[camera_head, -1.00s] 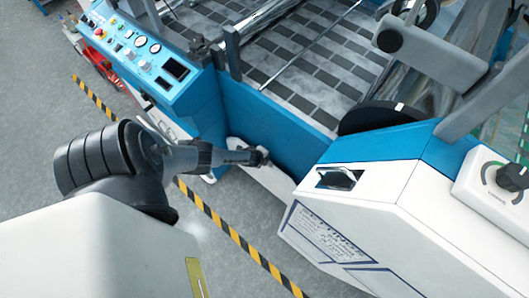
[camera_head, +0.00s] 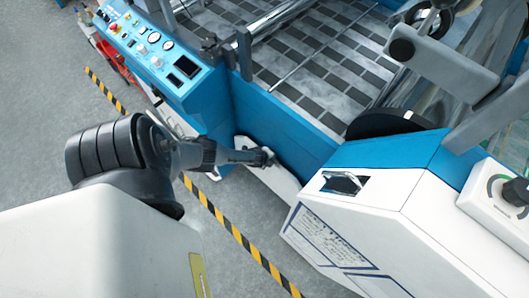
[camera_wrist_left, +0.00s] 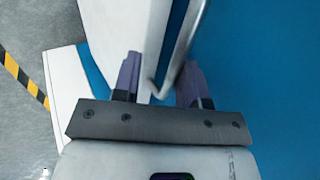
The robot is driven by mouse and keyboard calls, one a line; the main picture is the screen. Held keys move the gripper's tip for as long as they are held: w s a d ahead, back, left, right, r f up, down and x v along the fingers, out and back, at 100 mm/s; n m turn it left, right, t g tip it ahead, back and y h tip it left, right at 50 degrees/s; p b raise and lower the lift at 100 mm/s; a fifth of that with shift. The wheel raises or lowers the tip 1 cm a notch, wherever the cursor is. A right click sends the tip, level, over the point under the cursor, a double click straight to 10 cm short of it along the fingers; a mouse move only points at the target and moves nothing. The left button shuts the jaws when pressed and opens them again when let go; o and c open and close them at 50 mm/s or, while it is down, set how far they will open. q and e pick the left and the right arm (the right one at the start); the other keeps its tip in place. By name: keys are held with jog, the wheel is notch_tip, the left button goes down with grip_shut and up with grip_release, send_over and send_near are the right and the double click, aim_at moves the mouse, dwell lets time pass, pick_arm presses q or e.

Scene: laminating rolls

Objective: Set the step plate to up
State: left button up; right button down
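My left gripper (camera_head: 268,157) reaches from the left to the low gap between the control console and the white cabinet. A white plate (camera_head: 278,183) lies low at the blue wall there, just under the fingertips; it looks like the step plate, partly hidden by the gripper. In the left wrist view my left gripper (camera_wrist_left: 160,82) is open, its two dark fingers apart. A bent metal bar (camera_wrist_left: 183,45) runs down into the space between them, beside a white panel (camera_wrist_left: 112,30). I cannot tell whether the fingers touch either one. My right gripper is out of view.
The console (camera_head: 180,65) with knobs and gauges stands at upper left. The white cabinet (camera_head: 370,215) with a recessed handle (camera_head: 343,182) stands at right. A yellow-black floor stripe (camera_head: 237,237) runs in front.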

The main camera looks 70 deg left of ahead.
pick_arm(q)
jog(key=p+v, duration=0.6)
jog(key=v, duration=0.7)
jog(key=shift+w+a+p, duration=0.2)
jog(key=shift+p, duration=0.1)
jog(key=shift+r, duration=0.1)
